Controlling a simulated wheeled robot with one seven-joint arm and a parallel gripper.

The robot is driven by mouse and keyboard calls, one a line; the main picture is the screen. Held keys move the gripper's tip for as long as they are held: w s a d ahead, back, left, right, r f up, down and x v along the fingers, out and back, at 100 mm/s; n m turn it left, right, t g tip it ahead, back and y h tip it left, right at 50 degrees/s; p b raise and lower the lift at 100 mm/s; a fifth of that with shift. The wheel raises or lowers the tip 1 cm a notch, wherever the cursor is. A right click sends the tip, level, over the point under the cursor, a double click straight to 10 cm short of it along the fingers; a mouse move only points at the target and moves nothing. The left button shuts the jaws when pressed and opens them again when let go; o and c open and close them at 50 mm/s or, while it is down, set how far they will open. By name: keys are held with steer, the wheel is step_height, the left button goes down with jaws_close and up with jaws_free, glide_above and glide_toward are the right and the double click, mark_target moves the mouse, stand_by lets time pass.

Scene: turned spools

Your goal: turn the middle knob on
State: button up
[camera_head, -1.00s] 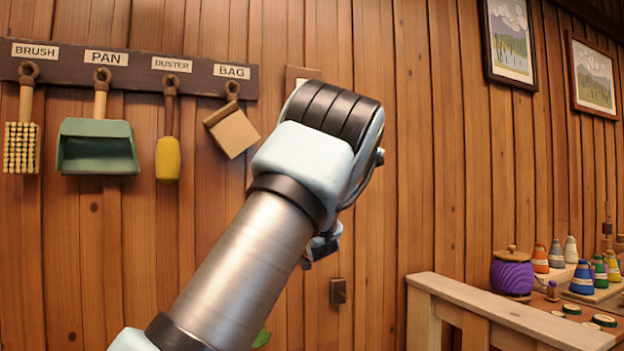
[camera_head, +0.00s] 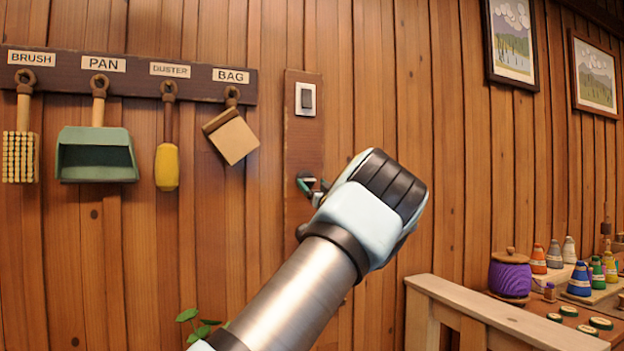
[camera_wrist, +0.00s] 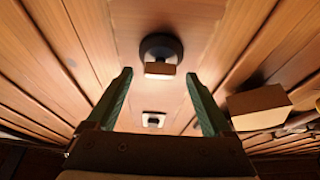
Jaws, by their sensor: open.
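A tall dark wooden panel (camera_head: 303,140) is fixed to the plank wall, with a pale rocker switch (camera_head: 305,99) near its top. The switch also shows low in the wrist view (camera_wrist: 153,119). My gripper (camera_head: 312,184) is in front of the panel, below the switch. In the wrist view my gripper (camera_wrist: 159,75) is open, its two green fingers apart. A dark fitting (camera_head: 301,231) shows lower on the panel, partly hidden by my arm.
A rack (camera_head: 140,72) left of the panel holds a brush, a pan, a duster and a bag (camera_head: 233,137). A wooden bench (camera_head: 490,315) stands at lower right with a purple spool (camera_head: 510,275) and several coloured cones.

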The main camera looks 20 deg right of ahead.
steer(key=shift+w+a+r, duration=0.1)
steer(key=shift+w+r, duration=0.1)
steer(key=shift+w, duration=0.3)
jaws_close()
stand_by(0.4)
